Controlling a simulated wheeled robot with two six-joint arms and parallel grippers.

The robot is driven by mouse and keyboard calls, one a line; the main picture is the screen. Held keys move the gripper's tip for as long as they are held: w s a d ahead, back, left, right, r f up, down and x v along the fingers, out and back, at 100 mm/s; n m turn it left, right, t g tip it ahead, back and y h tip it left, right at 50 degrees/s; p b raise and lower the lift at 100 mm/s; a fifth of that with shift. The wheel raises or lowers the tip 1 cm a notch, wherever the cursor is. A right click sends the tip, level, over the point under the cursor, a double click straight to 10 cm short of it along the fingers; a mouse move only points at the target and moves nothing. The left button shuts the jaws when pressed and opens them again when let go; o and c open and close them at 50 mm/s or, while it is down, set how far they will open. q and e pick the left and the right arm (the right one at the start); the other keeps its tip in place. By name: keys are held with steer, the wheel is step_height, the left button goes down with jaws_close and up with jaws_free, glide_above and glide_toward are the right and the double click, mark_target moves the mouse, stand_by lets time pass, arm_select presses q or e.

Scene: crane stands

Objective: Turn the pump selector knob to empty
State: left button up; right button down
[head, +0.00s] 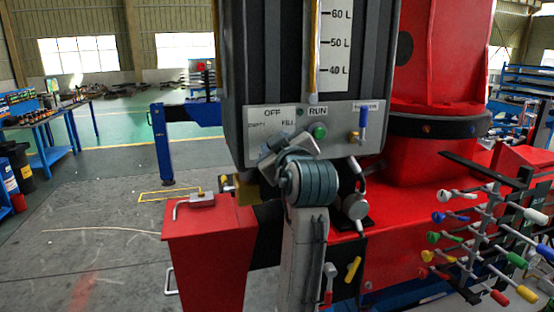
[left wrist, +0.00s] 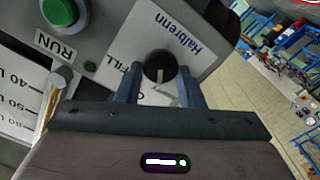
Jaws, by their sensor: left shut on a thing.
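The pump selector knob (left wrist: 159,67) is a dark round knob with a pale pointer, on the white label plate of the grey control panel (head: 340,148). In the left wrist view it sits between the two fingers of my left gripper (left wrist: 160,85), which is shut on it. In the head view my left gripper (head: 270,146) covers the knob at the panel's lower left. The words EMPTY and FILL show above it, left and right. The wrist view shows FILL beside the knob; EMPTY is hidden there. My right gripper is in neither view.
A green button (head: 319,131) and a blue-handled lever (head: 363,120) are right of the knob on the panel. A red crane body (head: 430,165) stands behind. Coloured levers (head: 480,235) are at the right. Open floor lies left.

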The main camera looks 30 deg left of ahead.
arm_select(q)
steer(key=n+b, duration=0.2)
steer(key=shift+n, duration=0.3)
steer(key=shift+b, duration=0.3)
steer(key=shift+a+r, duration=0.1)
